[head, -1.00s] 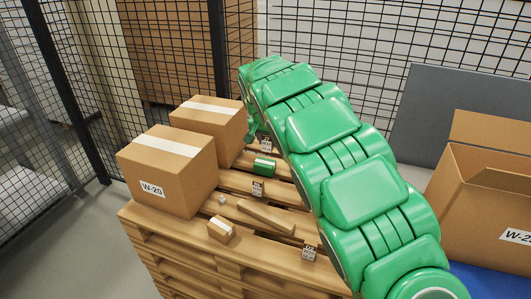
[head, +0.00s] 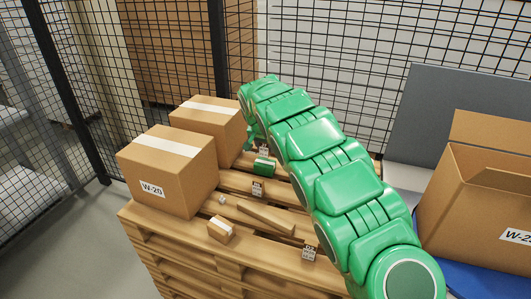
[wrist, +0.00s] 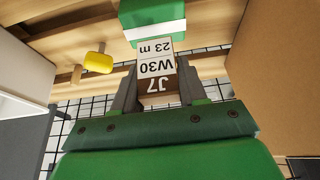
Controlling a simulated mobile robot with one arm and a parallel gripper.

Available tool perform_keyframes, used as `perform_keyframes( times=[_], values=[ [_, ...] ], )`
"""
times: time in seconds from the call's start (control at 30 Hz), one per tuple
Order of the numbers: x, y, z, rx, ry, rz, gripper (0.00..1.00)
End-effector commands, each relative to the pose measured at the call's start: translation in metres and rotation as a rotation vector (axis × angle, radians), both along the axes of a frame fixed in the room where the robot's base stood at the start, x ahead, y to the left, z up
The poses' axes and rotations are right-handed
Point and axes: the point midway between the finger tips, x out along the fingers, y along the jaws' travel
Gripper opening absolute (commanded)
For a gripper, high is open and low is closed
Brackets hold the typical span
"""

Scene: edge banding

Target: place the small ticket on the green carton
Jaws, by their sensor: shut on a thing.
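My gripper (wrist: 157,76) is shut on a small ticket (wrist: 156,62), a white label reading J7, W30, 23 m, with a brown part below it. The green carton (wrist: 153,18) with a pale band lies just beyond the ticket in the wrist view. The ticket's edge appears close to the carton there; I cannot tell whether they touch. In the head view the green carton (head: 263,165) sits on the pallet, with the held ticket (head: 264,150) right behind it. My arm hides most of my gripper in the head view.
Two large brown boxes (head: 168,170) (head: 208,127) stand left on the pallet (head: 180,232). Two other tickets (head: 257,188) (head: 309,251), a wooden strip (head: 265,216) and a small brown carton (head: 221,229) lie in front. A yellow object (wrist: 98,62) shows in the wrist view.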

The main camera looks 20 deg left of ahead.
Motion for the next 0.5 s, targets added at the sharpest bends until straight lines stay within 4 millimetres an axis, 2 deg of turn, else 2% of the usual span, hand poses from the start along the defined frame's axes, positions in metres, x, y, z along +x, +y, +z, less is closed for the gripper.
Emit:
perform_keyframes(
  times=[0.2, 0.5],
  values=[
    [-0.001, 0.000, -0.026, -0.003, 0.003, 0.001, 0.13],
    [-0.001, 0.000, -0.029, 0.000, 0.001, 0.001, 0.13]
  ],
)
